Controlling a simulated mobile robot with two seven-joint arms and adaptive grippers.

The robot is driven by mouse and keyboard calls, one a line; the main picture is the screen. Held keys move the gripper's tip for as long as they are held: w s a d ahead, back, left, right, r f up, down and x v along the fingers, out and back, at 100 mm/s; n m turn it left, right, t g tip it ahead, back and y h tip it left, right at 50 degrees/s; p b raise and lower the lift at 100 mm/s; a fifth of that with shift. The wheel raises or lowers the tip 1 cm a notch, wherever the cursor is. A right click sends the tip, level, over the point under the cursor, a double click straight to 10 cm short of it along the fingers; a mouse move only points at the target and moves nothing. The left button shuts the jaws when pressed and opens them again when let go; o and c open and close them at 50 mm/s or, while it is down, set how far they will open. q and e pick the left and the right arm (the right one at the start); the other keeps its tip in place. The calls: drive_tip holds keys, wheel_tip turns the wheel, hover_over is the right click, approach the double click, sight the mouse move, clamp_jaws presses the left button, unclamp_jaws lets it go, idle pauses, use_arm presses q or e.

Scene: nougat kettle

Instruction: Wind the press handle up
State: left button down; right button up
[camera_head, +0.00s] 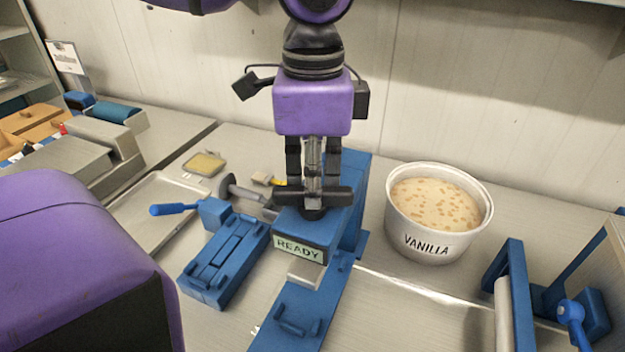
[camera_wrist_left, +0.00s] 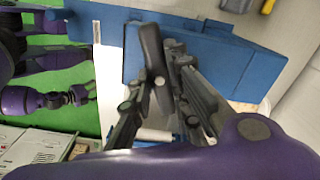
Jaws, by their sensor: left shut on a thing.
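The blue press (camera_head: 335,225) stands mid-table with a READY sign (camera_head: 299,249) on its front. Its black bar handle (camera_head: 283,197) lies across the top. My left gripper (camera_head: 313,180) comes down from above and is shut on the middle of the handle. In the left wrist view the dark handle (camera_wrist_left: 152,60) runs between the fingers (camera_wrist_left: 155,100), with the blue press body behind it. A purple arm of mine shows over the green floor there; its tip (camera_wrist_left: 80,96) is too small to read.
A white VANILLA tub (camera_head: 432,243) stands just right of the press. A blue fixture with a blue-handled crank (camera_head: 215,245) lies to the left. A blue frame with a roller (camera_head: 515,295) is at the lower right.

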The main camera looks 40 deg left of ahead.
use_arm(q)
drive_tip(key=n, duration=0.5)
drive_tip(key=shift+r, duration=0.1)
drive_tip(key=shift+w+n, duration=0.1)
drive_tip(key=shift+n, duration=0.3)
drive_tip(key=c, duration=1.6)
unclamp_jaws()
drive_tip(key=shift+c, duration=0.2)
wheel_tip(320, 180, up, 12)
